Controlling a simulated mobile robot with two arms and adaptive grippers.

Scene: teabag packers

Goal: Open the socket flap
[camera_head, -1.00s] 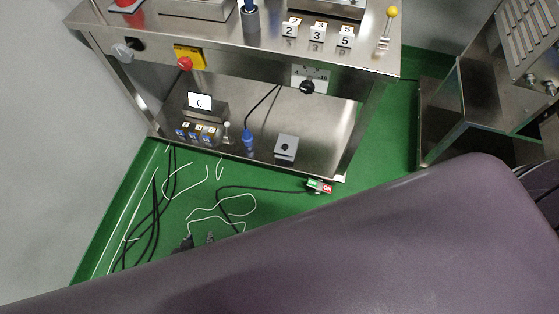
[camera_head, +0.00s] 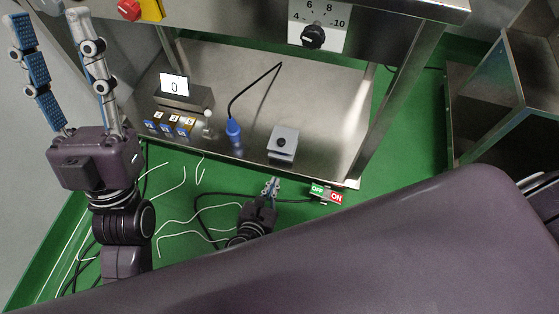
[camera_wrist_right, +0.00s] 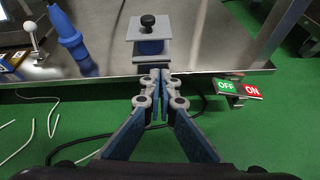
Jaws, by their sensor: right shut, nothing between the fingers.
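The socket (camera_head: 283,142) is a small grey box with a black knob on its flap, on the steel lower shelf near its front edge. In the right wrist view the grey flap (camera_wrist_right: 137,32) lies over a blue socket part (camera_wrist_right: 150,47); it looks closed. My right gripper (camera_head: 271,184) is shut and empty, just in front of the shelf edge below the socket. In the right wrist view its fingertips (camera_wrist_right: 160,74) meet just short of the socket; I cannot tell whether they touch it. My left gripper (camera_head: 48,18) is open, raised at the far left.
A blue plug (camera_head: 234,132) on a black cable stands left of the socket. An OFF/ON switch (camera_head: 327,194) is right of my right gripper. A display (camera_head: 174,86) and numbered blocks (camera_head: 170,124) are further left. Cables lie on the green floor.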

